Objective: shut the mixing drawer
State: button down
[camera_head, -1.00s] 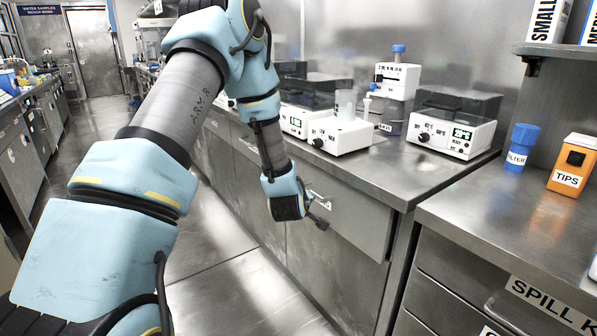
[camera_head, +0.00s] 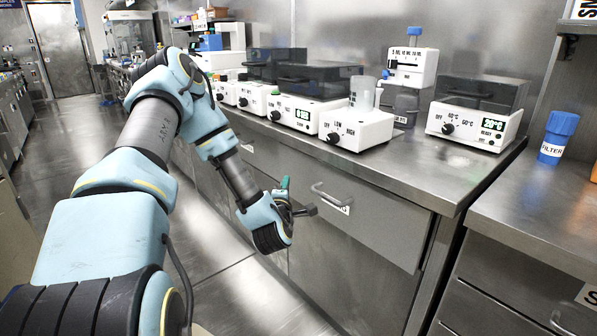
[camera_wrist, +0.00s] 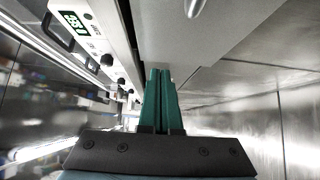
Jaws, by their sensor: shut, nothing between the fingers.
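A steel drawer front (camera_head: 385,222) with a bar handle (camera_head: 330,196) and a small white label sits under the bench top. The label is too small to read. Its right edge looks to stand a little out from the cabinet; how far is hard to tell. My gripper (camera_head: 285,184) is left of the handle, in front of the cabinet, apart from the handle. In the wrist view its green fingers (camera_wrist: 161,98) are together with nothing between them. The drawer front (camera_wrist: 215,35) lies beyond the fingertips there, with the handle end (camera_wrist: 194,7) at the top edge.
White instruments stand on the bench top, among them a LOW/HIGH unit (camera_head: 355,130) and a 20° heater (camera_head: 473,122). A blue FILTER bottle (camera_head: 558,137) stands on the right bench (camera_head: 530,205). The aisle floor (camera_head: 215,265) at the left is clear.

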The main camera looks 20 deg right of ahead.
aim_at(300, 166)
jog(key=w+d, duration=0.1)
jog(key=w, duration=0.1)
jog(key=w+d, duration=0.3)
jog(key=w, duration=0.1)
jog(key=shift+w+d+p, duration=0.3)
jog(key=shift+d, duration=0.1)
jog(key=shift+w+d, duration=0.2)
jog(key=shift+d, duration=0.15)
